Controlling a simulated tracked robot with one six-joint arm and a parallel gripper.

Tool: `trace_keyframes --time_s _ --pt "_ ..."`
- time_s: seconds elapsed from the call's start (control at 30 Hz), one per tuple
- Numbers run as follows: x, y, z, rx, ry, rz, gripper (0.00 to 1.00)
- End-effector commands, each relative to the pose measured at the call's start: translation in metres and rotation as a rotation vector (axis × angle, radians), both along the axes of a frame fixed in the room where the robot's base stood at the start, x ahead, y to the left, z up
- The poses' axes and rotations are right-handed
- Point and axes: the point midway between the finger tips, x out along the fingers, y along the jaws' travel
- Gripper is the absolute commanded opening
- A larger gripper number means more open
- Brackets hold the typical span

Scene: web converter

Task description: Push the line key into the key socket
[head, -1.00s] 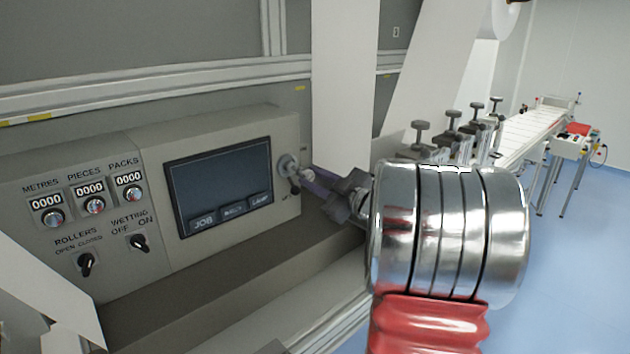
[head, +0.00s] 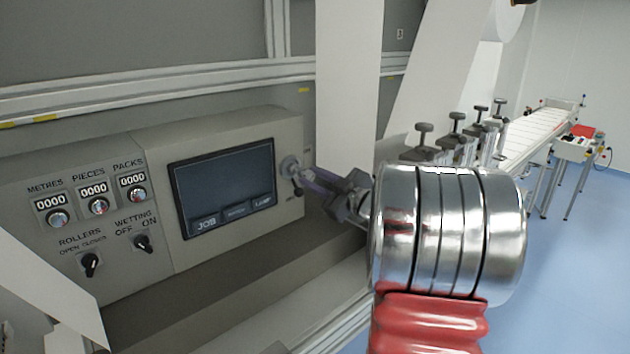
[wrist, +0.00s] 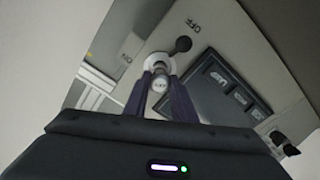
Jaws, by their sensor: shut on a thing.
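My gripper (wrist: 160,100) has two dark purple fingers, shut on the line key (wrist: 157,88), a small pale grey piece between the fingertips in the wrist view. Directly beyond it is the round, light key socket (wrist: 158,63) on the panel. The key lines up closely with the socket in that view; I cannot tell whether it touches or has entered. In the head view my gripper (head: 318,183) reaches the panel's right end, at the socket (head: 288,165). The key is too small to make out clearly there.
A dark lever with a round knob (wrist: 183,44) sticks out beside the socket, near the OFF lettering. A screen (head: 225,188) lies left of the socket. Counters and rotary switches (head: 90,264) are farther left. A white web (head: 347,80) hangs just right of the panel.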

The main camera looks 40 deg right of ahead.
Motion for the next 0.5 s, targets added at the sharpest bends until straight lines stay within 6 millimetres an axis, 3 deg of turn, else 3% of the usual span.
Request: trace_keyframes --time_s 0.5 --pt "0.0061 0.0002 -0.0001 0.0 0.0 0.0 0.0"
